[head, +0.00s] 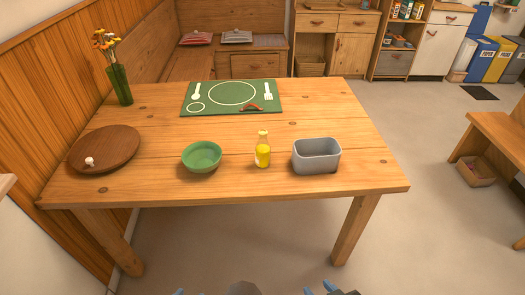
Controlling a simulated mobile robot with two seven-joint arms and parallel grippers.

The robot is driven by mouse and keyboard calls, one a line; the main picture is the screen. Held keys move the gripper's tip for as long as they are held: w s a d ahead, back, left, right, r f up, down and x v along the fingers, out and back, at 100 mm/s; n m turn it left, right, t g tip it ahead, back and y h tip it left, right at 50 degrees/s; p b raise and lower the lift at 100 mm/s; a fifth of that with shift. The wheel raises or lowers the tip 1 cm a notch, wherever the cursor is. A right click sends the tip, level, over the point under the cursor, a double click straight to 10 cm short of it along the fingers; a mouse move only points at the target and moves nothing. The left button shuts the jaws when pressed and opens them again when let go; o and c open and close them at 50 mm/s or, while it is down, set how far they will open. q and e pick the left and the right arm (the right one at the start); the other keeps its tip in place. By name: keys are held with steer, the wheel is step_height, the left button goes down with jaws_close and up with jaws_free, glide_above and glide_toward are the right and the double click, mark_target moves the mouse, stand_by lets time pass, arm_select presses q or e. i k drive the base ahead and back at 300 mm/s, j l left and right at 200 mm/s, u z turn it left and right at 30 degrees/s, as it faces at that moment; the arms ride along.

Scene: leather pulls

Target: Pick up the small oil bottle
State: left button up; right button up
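The small oil bottle (263,151) stands upright on the wooden table, near its front edge. It holds yellow oil, and has a pale label and a yellowish top. It stands between a green bowl and a grey bin, touching neither. Only blue-and-dark bits of my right gripper (320,290) show at the bottom edge, well below and in front of the table. A small blue bit of my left gripper (180,292) shows at the bottom edge further left. Both are far from the bottle, and too cut off to tell open or shut.
On the table (240,185) are the green bowl (202,157), grey bin (316,157), round wooden board (104,150) with a small white object, green placemat (230,109) and flower vase (120,85). Free tabletop lies behind the bottle. A bench (497,140) stands at right.

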mark_target(262, 149)
steer(key=i+j, duration=0.1)
steer(key=j, duration=0.15)
steer(key=i+j, duration=0.15)
steer(key=j, duration=0.15)
steer(key=i+j, duration=0.15)
steer(key=i, duration=0.3)
steer(key=i+l+z, duration=0.05)
